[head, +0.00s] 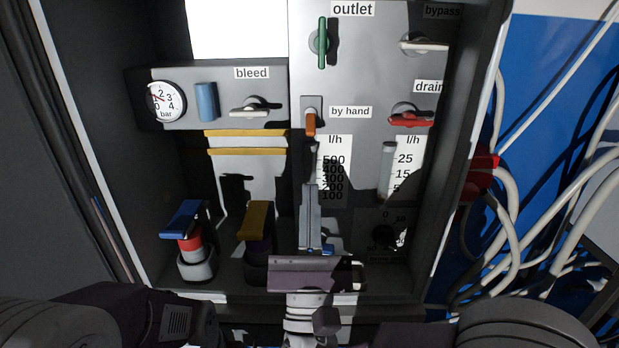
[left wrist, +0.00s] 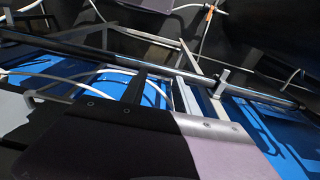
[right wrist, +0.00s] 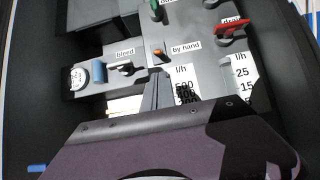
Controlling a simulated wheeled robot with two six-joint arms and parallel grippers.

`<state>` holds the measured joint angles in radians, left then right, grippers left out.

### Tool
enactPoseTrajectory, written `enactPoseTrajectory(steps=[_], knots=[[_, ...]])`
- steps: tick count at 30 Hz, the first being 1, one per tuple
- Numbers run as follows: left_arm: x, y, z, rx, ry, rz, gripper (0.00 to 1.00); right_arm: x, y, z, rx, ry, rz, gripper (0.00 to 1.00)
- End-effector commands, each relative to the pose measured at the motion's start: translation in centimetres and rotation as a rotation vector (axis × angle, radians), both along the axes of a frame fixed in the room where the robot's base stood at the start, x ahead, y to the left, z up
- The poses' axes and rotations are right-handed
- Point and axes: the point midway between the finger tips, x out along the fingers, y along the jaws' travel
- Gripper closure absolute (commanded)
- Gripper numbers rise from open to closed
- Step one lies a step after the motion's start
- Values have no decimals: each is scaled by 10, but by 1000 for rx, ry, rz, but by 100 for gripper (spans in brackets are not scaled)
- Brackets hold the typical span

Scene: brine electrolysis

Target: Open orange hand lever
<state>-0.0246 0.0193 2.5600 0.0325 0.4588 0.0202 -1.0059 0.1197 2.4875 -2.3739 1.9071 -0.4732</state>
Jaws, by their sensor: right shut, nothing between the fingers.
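The orange hand lever (head: 310,124) points down from its grey mount on the panel, left of the "by hand" label. It also shows in the right wrist view (right wrist: 158,52), just beyond the fingertips. My right gripper (head: 311,188) is shut and empty, pointing up the panel below the lever in front of the left flow scale. In the right wrist view, its closed fingers (right wrist: 157,73) end a little short of the lever, with no contact visible. My left gripper (left wrist: 160,70) is open and empty, away from the panel among pipes and cables.
A red drain lever (head: 410,119), a green outlet lever (head: 322,42) and a white bleed lever (head: 255,109) surround the orange one. Blue (head: 185,219) and yellow (head: 257,220) handles stand lower left. The cabinet's side walls bound the space; cables hang at right.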

Motion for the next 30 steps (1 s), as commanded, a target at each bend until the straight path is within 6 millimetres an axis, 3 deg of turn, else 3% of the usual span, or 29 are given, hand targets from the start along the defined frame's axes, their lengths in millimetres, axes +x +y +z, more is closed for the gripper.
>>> enactPoseTrajectory(steps=[3,12,30], knots=[[0,0,19,0,-1,0,64,20,-1,23,2,-2,-5,100],[0,0,41,0,0,0,64,57,-1,50,0,0,-3,100],[0,0,46,0,0,0,64,63,4,55,1,13,1,100]])
